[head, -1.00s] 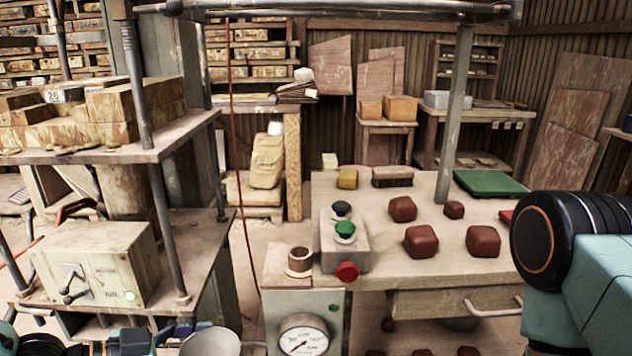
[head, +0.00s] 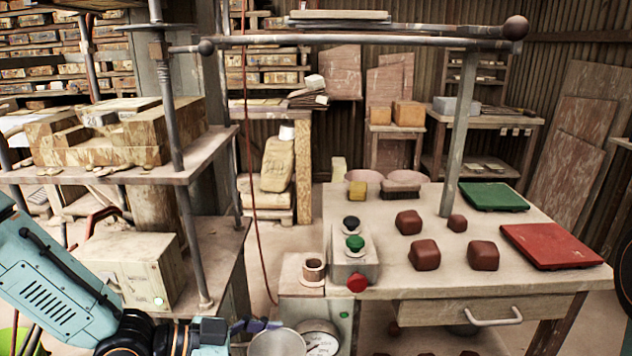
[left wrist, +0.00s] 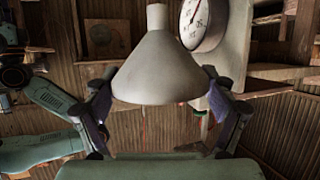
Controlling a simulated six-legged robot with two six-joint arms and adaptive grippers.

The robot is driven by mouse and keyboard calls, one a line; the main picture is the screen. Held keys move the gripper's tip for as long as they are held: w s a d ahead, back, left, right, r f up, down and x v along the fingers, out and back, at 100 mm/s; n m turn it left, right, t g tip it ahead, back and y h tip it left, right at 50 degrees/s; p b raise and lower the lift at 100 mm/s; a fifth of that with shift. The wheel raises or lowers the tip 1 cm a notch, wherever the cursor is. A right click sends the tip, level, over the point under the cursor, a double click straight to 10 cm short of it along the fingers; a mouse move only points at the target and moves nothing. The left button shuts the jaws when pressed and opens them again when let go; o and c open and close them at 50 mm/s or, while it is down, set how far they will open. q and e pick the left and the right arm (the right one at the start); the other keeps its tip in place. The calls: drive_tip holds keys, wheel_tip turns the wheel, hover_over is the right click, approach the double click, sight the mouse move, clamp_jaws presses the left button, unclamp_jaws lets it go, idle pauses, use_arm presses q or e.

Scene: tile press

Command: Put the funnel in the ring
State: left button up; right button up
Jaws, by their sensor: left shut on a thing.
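My left gripper (head: 248,328) is shut on the pale grey funnel (head: 277,343), low in the head view in front of the press's gauge. In the left wrist view the funnel (left wrist: 160,68) sits between the two fingers of the gripper (left wrist: 160,112), its wide cone towards the palm and its narrow spout pointing away. The brown ring (head: 313,270) stands on a small ledge above and to the right of the funnel, apart from it; its hole looks empty. My right gripper is not in view.
A button box (head: 355,262) with black, green and red buttons stands just right of the ring. A round gauge (head: 320,340) is below the ledge. Brown lumps, a brush (head: 401,190), a green plate (head: 492,196) and a red plate (head: 553,245) lie on the table.

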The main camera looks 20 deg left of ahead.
use_arm(q)
drive_tip(key=r+p, duration=0.2)
drive_tip(key=p, duration=0.2)
drive_tip(key=w+r+p, duration=0.1)
drive_tip(key=r+p, duration=0.2)
drive_tip(key=shift+w+d+r+p, duration=0.15)
drive_tip(key=shift+d+r+p, duration=0.1)
drive_tip(key=shift+p, duration=0.15)
drive_tip(key=w+d+r+n+t+y+p, duration=0.2)
drive_tip(key=w+r+n+t+y+p, duration=0.25)
drive_tip(key=w+r+p, duration=0.9)
drive_tip(key=shift+n, duration=0.35)
drive_tip(key=shift+w+a+f+b, duration=0.1)
drive_tip(key=shift+a+f+b, duration=0.1)
drive_tip(key=shift+f+b, duration=1.4)
drive_tip(key=shift+w+a+f+b, duration=0.1)
drive_tip(key=shift+a+f+b, duration=0.05)
drive_tip(key=shift+f+b, duration=1.9)
drive_tip(key=shift+b, duration=0.05)
